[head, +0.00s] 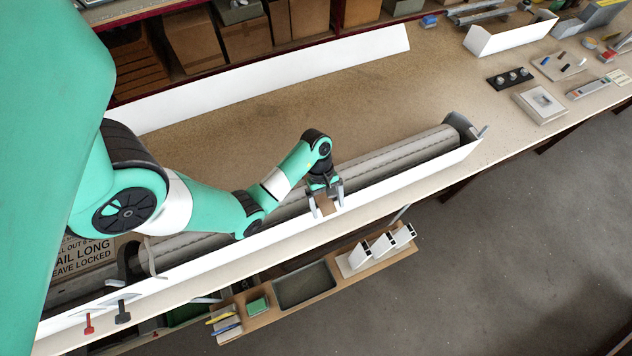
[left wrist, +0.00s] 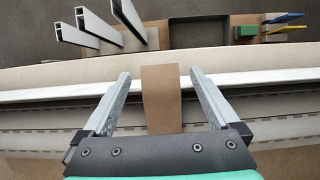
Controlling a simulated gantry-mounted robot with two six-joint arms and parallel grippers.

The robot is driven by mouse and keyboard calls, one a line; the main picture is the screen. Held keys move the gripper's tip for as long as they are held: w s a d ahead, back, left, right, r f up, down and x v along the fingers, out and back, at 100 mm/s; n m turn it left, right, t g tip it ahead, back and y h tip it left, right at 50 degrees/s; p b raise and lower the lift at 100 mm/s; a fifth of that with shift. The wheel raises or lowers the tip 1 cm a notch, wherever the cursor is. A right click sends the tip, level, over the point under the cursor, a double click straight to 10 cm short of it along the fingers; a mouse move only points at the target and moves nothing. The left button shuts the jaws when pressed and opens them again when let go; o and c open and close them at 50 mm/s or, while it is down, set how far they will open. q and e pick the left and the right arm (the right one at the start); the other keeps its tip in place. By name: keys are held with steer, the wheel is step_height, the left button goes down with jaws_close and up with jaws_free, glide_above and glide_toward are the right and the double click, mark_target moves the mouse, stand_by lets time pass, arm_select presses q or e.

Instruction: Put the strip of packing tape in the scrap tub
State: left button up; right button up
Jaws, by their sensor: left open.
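The strip of packing tape (head: 326,206) is a flat brown band at the front wall of the long white shutter box. In the left wrist view the strip (left wrist: 161,98) lies across the white edge, between the fingers and with a gap on both sides. My left gripper (head: 325,199) is open around it, not closed on it. My palm hides the strip's near end. A dark grey open tub (head: 304,286), seemingly the scrap tub, sits on the lower front shelf; it also shows in the left wrist view (left wrist: 199,32) and looks empty. My right gripper is not in view.
The white box (head: 410,186) holds a long grey rolled shutter (head: 390,155). White profile pieces (head: 378,247) stand right of the tub, and a green block (head: 257,305) lies left of it. A long white panel (head: 270,82) lies behind on the open bench.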

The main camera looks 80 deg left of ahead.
arm_select(q)
steer(key=x, duration=0.5)
steer(key=shift+r, duration=0.1)
jaws_close()
steer(key=shift+r, duration=0.5)
step_height(320, 180, up, 3)
steer(key=shift+w+f, duration=0.1)
steer(key=shift+f, duration=0.15)
steer(key=w+d+r, duration=0.9)
steer(key=d, duration=0.1)
steer(key=shift+w+r, duration=0.25)
steer(key=shift+w, duration=0.1)
